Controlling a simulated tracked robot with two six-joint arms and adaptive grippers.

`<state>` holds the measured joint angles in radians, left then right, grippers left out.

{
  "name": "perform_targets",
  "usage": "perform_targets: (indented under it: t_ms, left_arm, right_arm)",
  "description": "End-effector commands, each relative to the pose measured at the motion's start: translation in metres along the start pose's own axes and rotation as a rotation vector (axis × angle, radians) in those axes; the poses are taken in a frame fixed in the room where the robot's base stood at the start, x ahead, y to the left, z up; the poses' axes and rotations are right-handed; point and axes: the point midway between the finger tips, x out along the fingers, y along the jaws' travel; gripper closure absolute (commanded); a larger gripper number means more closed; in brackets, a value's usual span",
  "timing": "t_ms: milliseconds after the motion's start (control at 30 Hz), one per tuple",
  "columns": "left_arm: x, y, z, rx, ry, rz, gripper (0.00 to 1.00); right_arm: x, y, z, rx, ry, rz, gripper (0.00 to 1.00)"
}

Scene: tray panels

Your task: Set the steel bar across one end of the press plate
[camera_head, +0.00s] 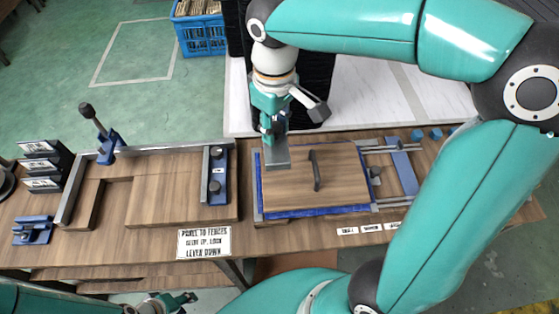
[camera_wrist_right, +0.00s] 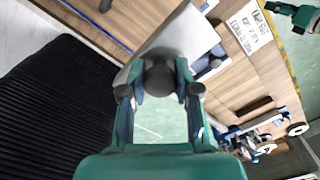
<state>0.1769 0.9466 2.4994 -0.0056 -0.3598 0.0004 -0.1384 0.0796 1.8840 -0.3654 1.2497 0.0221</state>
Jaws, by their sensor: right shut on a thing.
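The steel bar (camera_head: 277,156) is a grey block with a dark round knob (camera_wrist_right: 160,80). My right gripper (camera_head: 272,128) is shut on that knob. The bar also shows in the right wrist view (camera_wrist_right: 180,36), tilted across the picture. In the head view the bar overlaps the back left corner of the press plate (camera_head: 345,185), a wooden board with a black handle (camera_head: 315,170). I cannot tell whether the bar touches the plate. My left gripper (camera_head: 176,301) is low at the left front, apart from these things, empty with its fingers apart.
The plate lies in a blue-edged tray (camera_head: 318,212) with rails and a blue crossbar (camera_head: 402,172) at right. Left stands a wooden panel fixture (camera_head: 180,200) with a lever clamp (camera_head: 100,135) and a blue clamp strip (camera_head: 218,175). A label card (camera_head: 204,242) lies in front.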

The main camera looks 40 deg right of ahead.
Motion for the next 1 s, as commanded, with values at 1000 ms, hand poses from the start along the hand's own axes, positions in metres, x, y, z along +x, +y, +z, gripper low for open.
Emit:
perform_targets:
  t_ms: [1000]
  left_arm:
    - [0.007, -0.002, -0.001, 0.0, 0.001, 0.0, 0.6]
  right_arm:
    - [0.129, 0.003, 0.002, 0.01, 0.003, 0.001, 1.0]
